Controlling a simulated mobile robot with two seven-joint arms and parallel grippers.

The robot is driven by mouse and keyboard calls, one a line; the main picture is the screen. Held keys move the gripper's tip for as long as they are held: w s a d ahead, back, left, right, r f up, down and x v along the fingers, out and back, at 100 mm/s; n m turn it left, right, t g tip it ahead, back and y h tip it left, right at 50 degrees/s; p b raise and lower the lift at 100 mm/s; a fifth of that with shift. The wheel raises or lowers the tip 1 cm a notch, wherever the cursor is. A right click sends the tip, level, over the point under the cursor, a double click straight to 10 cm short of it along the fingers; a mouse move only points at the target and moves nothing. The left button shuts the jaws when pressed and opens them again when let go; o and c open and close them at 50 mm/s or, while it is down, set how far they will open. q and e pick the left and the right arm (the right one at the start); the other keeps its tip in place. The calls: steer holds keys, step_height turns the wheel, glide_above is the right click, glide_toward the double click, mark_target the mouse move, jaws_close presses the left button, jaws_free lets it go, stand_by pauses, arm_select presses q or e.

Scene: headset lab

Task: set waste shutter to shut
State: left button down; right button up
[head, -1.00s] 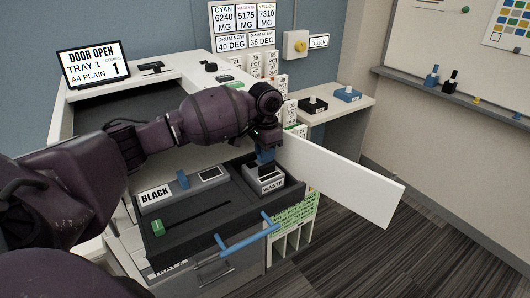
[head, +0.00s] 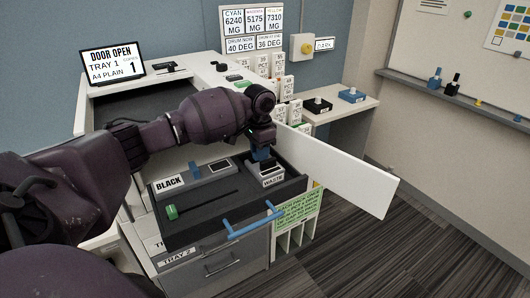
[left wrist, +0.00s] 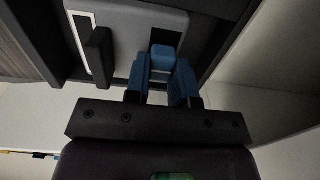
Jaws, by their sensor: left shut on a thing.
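The waste unit (head: 273,181), a small grey box labelled WASTE, sits at the right end of the open dark drawer (head: 220,222). My left gripper (head: 262,153) reaches down onto it from above, and its blue fingers partly hide the box top. In the left wrist view, my left gripper (left wrist: 161,80) has its two blue fingers closed around a small blue tab (left wrist: 163,56), the shutter's tab, on the grey box. How far the shutter covers its opening is hard to tell. My right gripper is not in view.
The BLACK unit (head: 170,182) with a blue tab lies to the left in the drawer, behind a green knob (head: 172,211). A white door panel (head: 350,180) stands open at the right. A blue handle (head: 255,221) juts out at the front.

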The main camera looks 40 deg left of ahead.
arm_select(q)
steer(key=shift+a, duration=0.1)
steer(key=c, duration=1)
jaws_free()
steer(key=shift+o, duration=0.2)
